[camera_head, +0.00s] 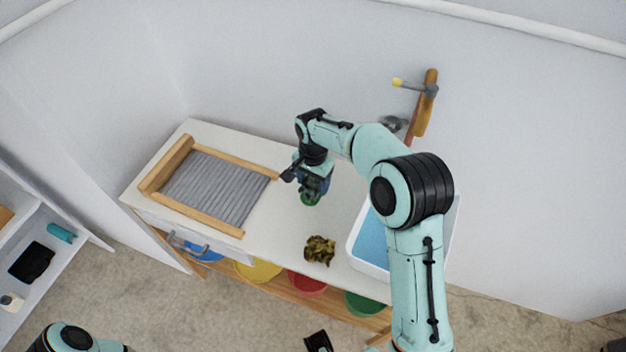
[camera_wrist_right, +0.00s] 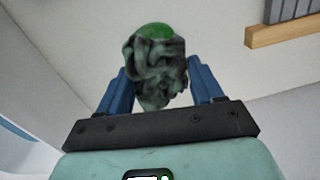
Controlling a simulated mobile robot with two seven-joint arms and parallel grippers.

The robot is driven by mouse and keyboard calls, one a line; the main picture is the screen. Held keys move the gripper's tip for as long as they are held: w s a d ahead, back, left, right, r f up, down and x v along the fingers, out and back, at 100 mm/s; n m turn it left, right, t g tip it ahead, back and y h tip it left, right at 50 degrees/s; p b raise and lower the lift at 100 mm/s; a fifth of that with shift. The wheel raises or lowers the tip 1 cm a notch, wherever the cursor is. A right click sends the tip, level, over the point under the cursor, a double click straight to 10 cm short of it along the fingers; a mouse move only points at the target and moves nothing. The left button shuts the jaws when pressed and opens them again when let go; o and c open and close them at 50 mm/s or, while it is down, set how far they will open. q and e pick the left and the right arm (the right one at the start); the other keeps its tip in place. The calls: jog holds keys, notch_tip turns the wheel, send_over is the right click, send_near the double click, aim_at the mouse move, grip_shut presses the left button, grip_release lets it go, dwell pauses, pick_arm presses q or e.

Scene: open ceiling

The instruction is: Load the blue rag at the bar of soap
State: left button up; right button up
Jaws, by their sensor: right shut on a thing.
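My right gripper (camera_head: 310,194) is over the middle of the white counter, pointing down, between the washboard and the basin. In the right wrist view its two blue fingers (camera_wrist_right: 160,88) are shut on a dark, crumpled, grey-green looking cloth, which I take as the blue rag (camera_wrist_right: 158,68). A green bar of soap (camera_wrist_right: 155,32) shows past the rag's edge and is mostly hidden by it. In the head view the soap (camera_head: 309,200) shows green just below the fingers. I cannot tell whether rag and soap touch.
A wood-framed washboard (camera_head: 215,188) lies left on the counter (camera_head: 270,225). A crumpled yellow-brown cloth (camera_head: 319,250) lies at the front. A white basin (camera_head: 356,245) with blue inside is at the right, partly behind my right arm. A tap (camera_head: 427,100) is on the wall.

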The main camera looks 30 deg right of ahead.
aim_at(313, 181)
pick_arm(q)
jog(key=shift+w+r+p, duration=0.4)
jog(key=shift+r+p, duration=0.4)
jog(key=shift+r, duration=0.05)
jog(key=shift+w+r+p, duration=0.4)
jog(key=shift+r+p, duration=0.4)
jog(key=shift+r, duration=0.1)
jog(key=shift+w+r+p, duration=0.4)
jog(key=shift+r+p, duration=0.4)
jog(key=shift+r, duration=0.05)
pick_arm(e)
jog(key=shift+r, duration=3.5)
jog(key=shift+r, duration=0.35)
pick_arm(q)
jog(key=w+r+p, duration=0.3)
jog(key=r, duration=0.2)
pick_arm(e)
notch_tip(313, 181, up, 7)
pick_arm(q)
jog(key=s+f+b, duration=0.2)
jog(key=f, duration=0.1)
jog(key=s+f+b, duration=0.1)
jog(key=f, duration=0.1)
pick_arm(e)
jog(key=w+a+f+n, duration=0.1)
jog(key=a+f+n, duration=0.7)
jog(key=f+n, duration=0.2)
jog(key=shift+w+a+f+n, duration=0.2)
jog(key=shift+w+f+n, duration=0.15)
jog(key=shift+n, duration=0.65)
